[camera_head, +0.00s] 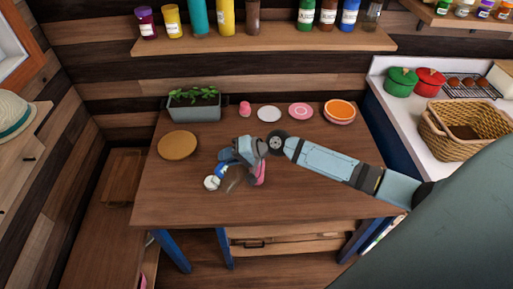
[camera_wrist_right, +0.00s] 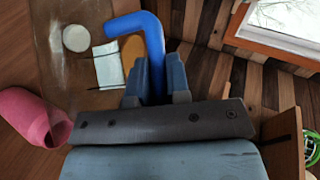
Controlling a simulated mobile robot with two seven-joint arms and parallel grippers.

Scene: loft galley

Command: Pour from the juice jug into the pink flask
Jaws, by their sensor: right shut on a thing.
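The juice jug (camera_head: 234,180) is a clear, brownish vessel with a white end and a blue handle; it looks tilted over the table. My right gripper (camera_head: 230,158) is shut on its blue handle. In the right wrist view the handle (camera_wrist_right: 143,24) runs between the fingers (camera_wrist_right: 156,78), with the see-through jug body (camera_wrist_right: 78,75) to the left. The pink flask (camera_head: 260,174) stands just right of the jug in the head view, partly hidden behind my gripper. It also shows in the wrist view (camera_wrist_right: 30,112), apart from the handle. I cannot tell the juice level.
The wooden table (camera_head: 310,200) has bare room in front and at right. A round tan board (camera_head: 178,145), a planter (camera_head: 194,104), a small pink cup (camera_head: 245,108), a white plate (camera_head: 269,114), a pink plate (camera_head: 301,111) and an orange-topped dish (camera_head: 340,110) stand toward the back.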

